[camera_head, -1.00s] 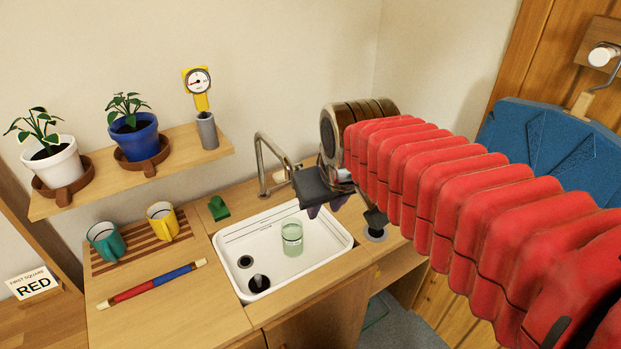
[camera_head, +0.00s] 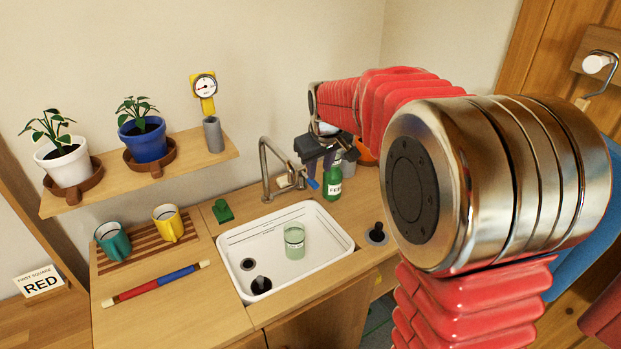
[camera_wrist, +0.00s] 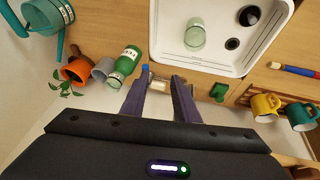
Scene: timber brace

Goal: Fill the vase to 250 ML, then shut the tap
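The vase, a pale green clear glass (camera_head: 294,240), stands upright in the white sink (camera_head: 334,247); it also shows in the wrist view (camera_wrist: 195,33). Its water level and markings are too small to read. The tap is a bent metal spout (camera_head: 265,165) behind the sink, with a pale base and a small blue-tipped part (camera_head: 313,183) at its right. No water stream is visible. My gripper (camera_head: 317,168) is above and close to the tap base. In the wrist view its dark fingers (camera_wrist: 160,82) are apart, with the base just beyond their tips. Contact cannot be told.
A green labelled bottle (camera_head: 332,184) stands close right of my gripper, beside an orange pot (camera_wrist: 77,70) and a grey cup (camera_wrist: 103,70). A green object (camera_head: 222,211) lies left of the tap. Mugs (camera_head: 168,223) stand farther left. The counter's front left is mostly clear.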

